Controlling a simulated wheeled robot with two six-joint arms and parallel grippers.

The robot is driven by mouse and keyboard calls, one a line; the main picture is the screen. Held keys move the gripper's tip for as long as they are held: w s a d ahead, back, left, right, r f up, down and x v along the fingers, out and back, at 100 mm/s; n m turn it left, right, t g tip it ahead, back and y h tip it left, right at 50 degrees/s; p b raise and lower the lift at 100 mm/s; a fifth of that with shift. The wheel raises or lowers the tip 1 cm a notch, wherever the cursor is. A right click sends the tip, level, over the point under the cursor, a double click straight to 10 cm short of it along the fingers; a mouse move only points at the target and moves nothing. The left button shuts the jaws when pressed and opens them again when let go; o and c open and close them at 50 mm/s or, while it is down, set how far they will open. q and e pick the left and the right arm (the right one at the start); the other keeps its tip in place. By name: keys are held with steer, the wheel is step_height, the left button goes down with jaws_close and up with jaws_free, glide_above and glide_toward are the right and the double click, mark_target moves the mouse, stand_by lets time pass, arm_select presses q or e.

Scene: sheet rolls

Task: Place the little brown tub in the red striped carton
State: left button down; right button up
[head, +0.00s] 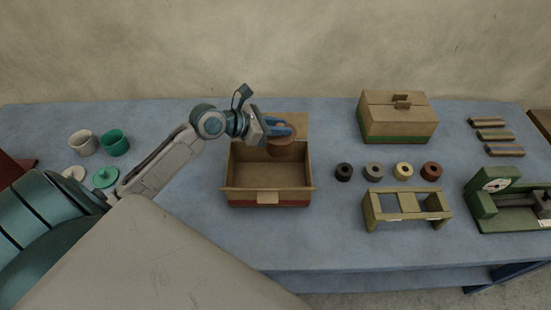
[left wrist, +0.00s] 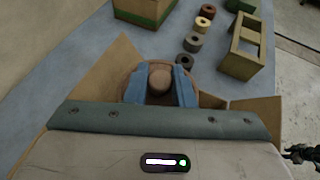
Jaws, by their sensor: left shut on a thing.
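The little brown tub (head: 282,150) is round and has a knob on top. My left gripper (head: 287,129) is shut on it, with blue fingers on both sides of the knob (left wrist: 160,79) in the left wrist view. It holds the tub over the back part of the red striped carton (head: 240,196). The carton is open and has a red band low on its front. Its inside looks empty where it shows. The tub hides part of the carton's back edge.
A closed carton with a green band (head: 395,136) stands at the back right. Several rolls (head: 374,172) sit in a row beside a wooden stand (head: 407,219). A green machine (head: 490,205) is far right. Two cups (head: 115,142) stand at the left.

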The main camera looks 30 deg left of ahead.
arm_select(q)
step_height(320, 180, down, 13)
steer(key=shift+f, duration=0.15)
steer(key=shift+f, duration=0.15)
steer(key=c, duration=1.2)
jaws_free()
steer(key=shift+c, duration=0.2)
steer(key=shift+s+a+r, duration=0.25)
steer(key=shift+s+a, duration=0.05)
steer(key=shift+s, duration=0.1)
steer(key=b+v, duration=0.1)
steer(key=v, duration=1)
steer(key=shift+d+r, duration=0.1)
